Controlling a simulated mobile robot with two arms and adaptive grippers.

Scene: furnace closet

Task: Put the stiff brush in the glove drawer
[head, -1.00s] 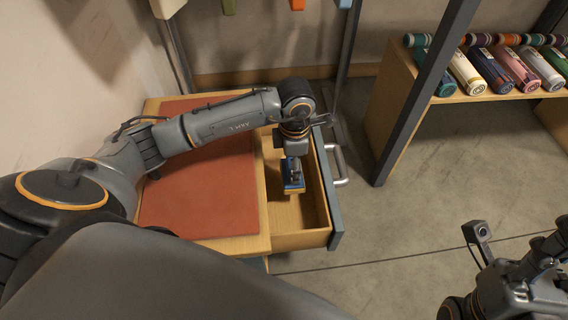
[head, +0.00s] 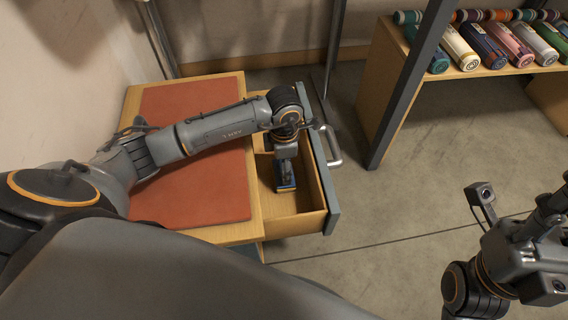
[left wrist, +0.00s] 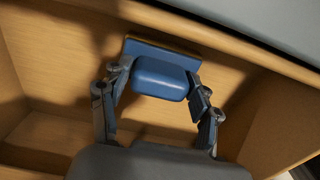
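The glove drawer (head: 331,205) is pulled out of a wooden cabinet, with a grey front and a metal handle. The stiff brush (left wrist: 160,78) has a blue handle block and a wider base with a tan edge. In the head view the brush (head: 285,187) is inside the drawer's outline, under my left gripper (head: 286,165). I cannot tell whether the brush touches the drawer floor. My right arm's end (head: 520,250) is at the lower right, its fingers unclear.
The cabinet top carries a red-brown mat (head: 205,190). A wooden rack (head: 390,85) with several bottles stands at the back right, behind a dark metal post (head: 405,90). The floor right of the drawer is clear.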

